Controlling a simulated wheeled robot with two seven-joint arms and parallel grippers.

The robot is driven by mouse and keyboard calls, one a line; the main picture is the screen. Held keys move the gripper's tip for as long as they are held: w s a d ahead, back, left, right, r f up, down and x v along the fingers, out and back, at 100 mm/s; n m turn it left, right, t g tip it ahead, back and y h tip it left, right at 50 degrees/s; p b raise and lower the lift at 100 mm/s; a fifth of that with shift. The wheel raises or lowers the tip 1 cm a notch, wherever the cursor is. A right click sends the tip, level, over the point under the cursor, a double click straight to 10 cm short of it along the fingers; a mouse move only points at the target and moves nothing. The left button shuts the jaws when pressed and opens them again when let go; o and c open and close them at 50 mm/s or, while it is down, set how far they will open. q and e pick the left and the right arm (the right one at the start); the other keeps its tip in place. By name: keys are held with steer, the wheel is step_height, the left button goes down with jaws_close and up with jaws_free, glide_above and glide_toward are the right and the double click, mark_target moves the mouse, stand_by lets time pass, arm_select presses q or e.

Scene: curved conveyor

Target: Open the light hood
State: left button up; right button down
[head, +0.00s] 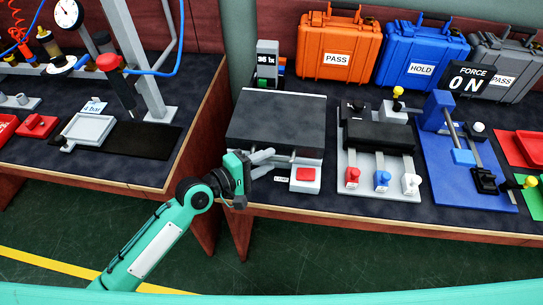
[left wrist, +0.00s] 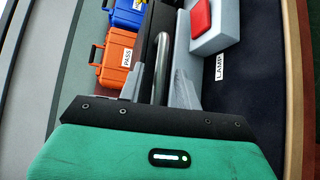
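The light hood (head: 275,122) is a dark, flat-topped box with a grey base on the right bench, and it looks closed. In the left wrist view a shiny metal bar (left wrist: 162,65), apparently its handle, runs between my grey fingers. My left gripper (head: 264,161) is at the hood's front edge. Its fingers (left wrist: 158,75) stand apart on either side of the bar, with dark gaps showing; whether either touches it I cannot tell. My right gripper is out of view.
A white box with a red button (head: 305,174), labelled LAMP in the wrist view, sits close right of the gripper. A small display (head: 267,60) stands behind the hood. Fixtures with coloured knobs (head: 382,178) are further right. Orange (head: 338,45) and blue (head: 422,55) cases line the back.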

arm_select(q)
steer(key=shift+x, duration=1.15)
jaws_close()
steer(key=shift+r, duration=0.1)
